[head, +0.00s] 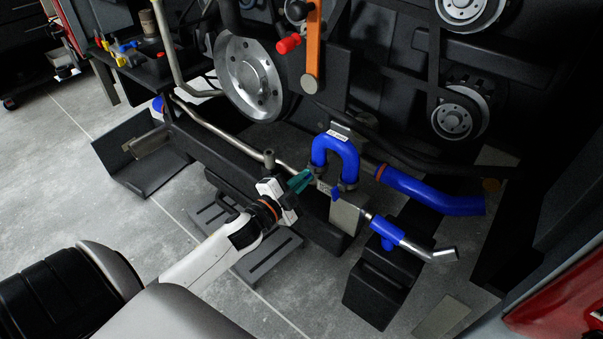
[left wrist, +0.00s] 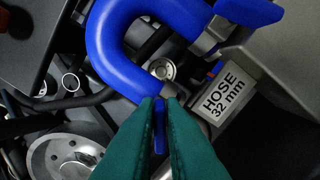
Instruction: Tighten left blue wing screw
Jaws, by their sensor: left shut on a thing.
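My left gripper (head: 306,177) reaches in from the left with its green fingers at the left foot of the U-shaped blue hose (head: 336,143). In the left wrist view the left gripper (left wrist: 160,100) is shut on the left blue wing screw (left wrist: 160,128), a thin blue strip between the fingers. Most of this screw is hidden by the fingers. The same blue hose (left wrist: 112,45) arches above the fingertips. My right gripper is in neither view.
A plate labelled HOSE 32 mm (left wrist: 222,98) stands right of the fingers. A wider blue hose (head: 430,193) and a blue-sleeved metal pipe (head: 388,230) lie to the right. A large metal disc (head: 248,78) stands behind. Grey floor (head: 60,165) is open at left.

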